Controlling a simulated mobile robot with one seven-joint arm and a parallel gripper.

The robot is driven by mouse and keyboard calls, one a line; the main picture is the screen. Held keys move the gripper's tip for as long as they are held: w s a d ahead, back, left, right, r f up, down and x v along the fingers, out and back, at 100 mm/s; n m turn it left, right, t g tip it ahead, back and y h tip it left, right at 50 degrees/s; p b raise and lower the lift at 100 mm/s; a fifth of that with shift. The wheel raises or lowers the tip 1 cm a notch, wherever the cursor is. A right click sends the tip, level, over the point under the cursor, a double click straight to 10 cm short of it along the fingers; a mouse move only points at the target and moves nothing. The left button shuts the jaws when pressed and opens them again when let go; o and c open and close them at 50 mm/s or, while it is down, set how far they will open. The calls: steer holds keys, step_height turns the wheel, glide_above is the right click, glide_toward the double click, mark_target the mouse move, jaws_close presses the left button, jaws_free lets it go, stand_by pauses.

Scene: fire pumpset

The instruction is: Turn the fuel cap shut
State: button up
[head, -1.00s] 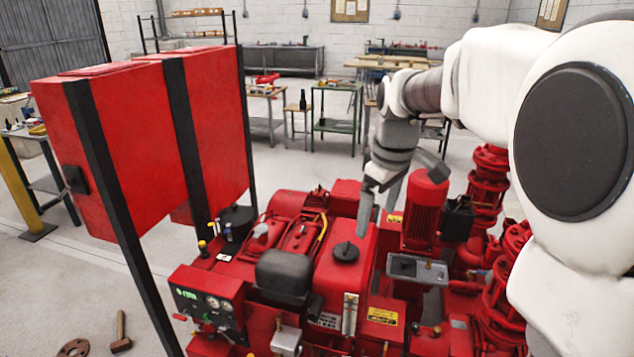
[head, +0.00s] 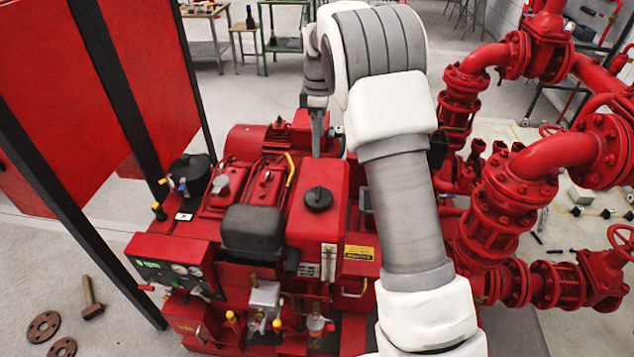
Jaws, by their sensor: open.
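The black fuel cap (head: 318,198) sits on top of the red fuel tank (head: 333,224), near the middle of the head view. It is a round cap with a raised grip bar. How tightly it is seated cannot be told. My gripper (head: 319,143) points down above the far end of the tank, behind the cap and apart from it. One grey finger shows clearly; the rest is partly hidden by my arm. The gripper looks empty.
A control panel (head: 172,268) stands at the front left of the pumpset. Tall red cabinets (head: 150,85) on black posts rise at the left. Red pipes and valves (head: 500,200) fill the right. A hammer (head: 90,298) lies on the floor.

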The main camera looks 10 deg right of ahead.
mark_target(318, 192)
step_height(318, 192, down, 17)
steer(key=shift+s, duration=0.1)
stand_by(0.3)
steer(key=c, duration=1.3)
